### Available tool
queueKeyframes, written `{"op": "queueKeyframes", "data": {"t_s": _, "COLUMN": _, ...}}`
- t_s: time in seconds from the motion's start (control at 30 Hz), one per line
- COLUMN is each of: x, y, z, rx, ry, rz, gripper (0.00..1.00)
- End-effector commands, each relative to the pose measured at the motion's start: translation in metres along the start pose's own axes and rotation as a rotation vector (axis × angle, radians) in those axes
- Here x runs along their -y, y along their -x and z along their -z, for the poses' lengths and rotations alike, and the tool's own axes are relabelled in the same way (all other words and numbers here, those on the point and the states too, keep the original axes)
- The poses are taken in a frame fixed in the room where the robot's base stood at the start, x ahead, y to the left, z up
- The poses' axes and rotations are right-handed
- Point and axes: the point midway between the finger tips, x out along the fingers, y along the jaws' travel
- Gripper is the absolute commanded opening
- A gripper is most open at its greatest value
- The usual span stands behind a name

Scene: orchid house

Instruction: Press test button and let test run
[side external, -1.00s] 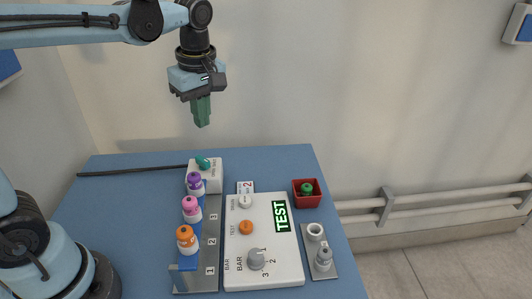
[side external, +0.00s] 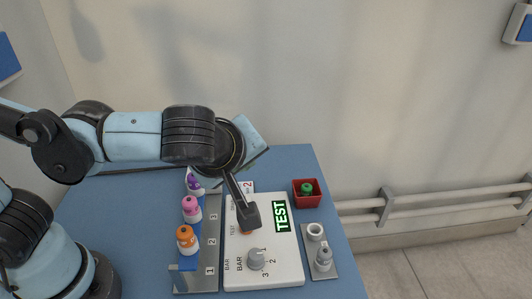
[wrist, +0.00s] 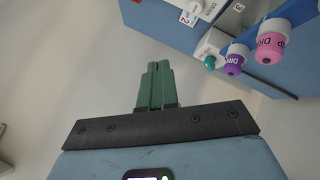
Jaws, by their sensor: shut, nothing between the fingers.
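The white test unit (side external: 290,265) lies on the blue table, with a green lit TEST display (side external: 282,216) and a grey BAR dial (side external: 256,258). The orange test button (side external: 246,232) sits beside a TEST label; my gripper's dark part (side external: 249,213) overlaps most of it in the side view. Whether they touch, I cannot tell. In the wrist view my gripper's green fingers (wrist: 154,70) are closed together and empty, showing against the pale wall.
Orange (side external: 187,240), pink (side external: 191,209) and purple (side external: 195,182) capped bottles stand in a numbered rack left of the unit. A red box (side external: 307,194) with a green-topped item and a grey tray (side external: 328,270) with a bottle stand right. A teal knob (wrist: 210,62) shows in the wrist view.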

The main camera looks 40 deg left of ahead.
Motion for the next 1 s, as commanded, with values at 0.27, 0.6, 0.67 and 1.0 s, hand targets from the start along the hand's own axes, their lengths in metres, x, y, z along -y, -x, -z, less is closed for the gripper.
{"op": "queueKeyframes", "data": {"t_s": 0.27, "x": 0.015, "y": -0.021, "z": -0.015, "rx": -0.001, "ry": 0.000, "rz": 0.004, "gripper": 0.00}}
{"op": "queueKeyframes", "data": {"t_s": 0.6, "x": 0.019, "y": -0.025, "z": -0.017, "rx": 0.000, "ry": -0.001, "rz": 0.005, "gripper": 0.00}}
{"op": "queueKeyframes", "data": {"t_s": 0.67, "x": 0.018, "y": -0.025, "z": -0.017, "rx": 0.000, "ry": -0.001, "rz": 0.005, "gripper": 0.00}}
{"op": "queueKeyframes", "data": {"t_s": 1.0, "x": 0.025, "y": -0.036, "z": -0.025, "rx": 0.000, "ry": -0.001, "rz": 0.005, "gripper": 0.00}}
